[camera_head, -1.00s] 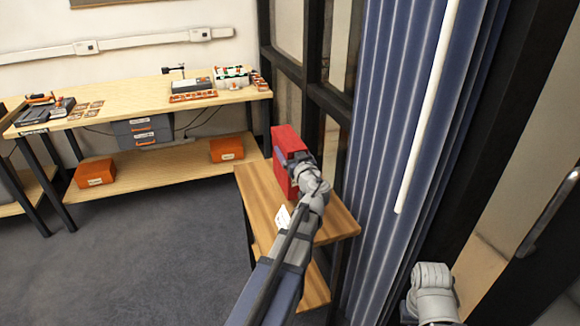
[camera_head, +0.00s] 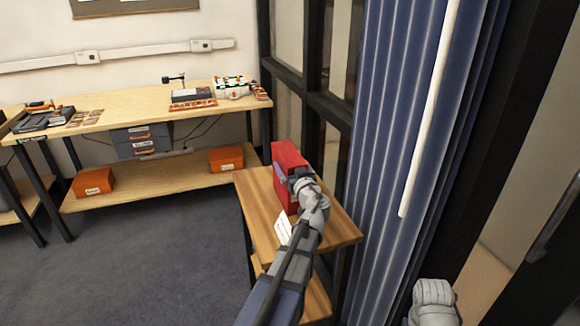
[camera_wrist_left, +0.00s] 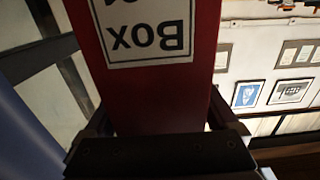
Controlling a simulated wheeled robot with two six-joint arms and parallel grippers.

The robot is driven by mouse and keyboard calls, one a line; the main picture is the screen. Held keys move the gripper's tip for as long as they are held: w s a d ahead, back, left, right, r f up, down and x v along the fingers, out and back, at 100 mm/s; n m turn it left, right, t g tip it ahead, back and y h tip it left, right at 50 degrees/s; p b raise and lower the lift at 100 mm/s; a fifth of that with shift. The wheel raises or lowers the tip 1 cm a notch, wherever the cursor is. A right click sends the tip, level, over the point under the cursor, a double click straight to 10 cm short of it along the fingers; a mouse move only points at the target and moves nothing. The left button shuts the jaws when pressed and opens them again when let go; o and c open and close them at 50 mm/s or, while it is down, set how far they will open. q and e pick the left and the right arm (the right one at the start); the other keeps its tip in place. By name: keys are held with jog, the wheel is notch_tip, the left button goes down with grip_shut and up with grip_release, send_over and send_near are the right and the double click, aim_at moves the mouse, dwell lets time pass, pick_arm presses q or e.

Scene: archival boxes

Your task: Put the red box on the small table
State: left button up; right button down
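The red box (camera_head: 290,160) is at the small wooden table (camera_head: 258,205), over its far part; I cannot tell whether its base touches the top. My left gripper (camera_head: 292,180) is at the near side of the box, partly hiding it. In the left wrist view the red box (camera_wrist_left: 160,105) fills the space between the fingers of my left gripper (camera_wrist_left: 160,125), which are closed on it; its white label reads "Box" upside down. My right arm shows at the lower right (camera_head: 434,300), but its fingertips are not in view.
A white paper (camera_head: 284,228) lies on the small table near my left arm. A long workbench (camera_head: 130,108) with tools stands behind, with orange boxes (camera_head: 93,182) on its lower shelf. A blue curtain (camera_head: 400,130) and dark window frame border the table's right side.

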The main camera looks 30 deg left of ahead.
pick_arm(q)
jog(key=shift+o, duration=0.3)
jog(key=shift+r, duration=0.15)
jog(key=v, duration=1.2)
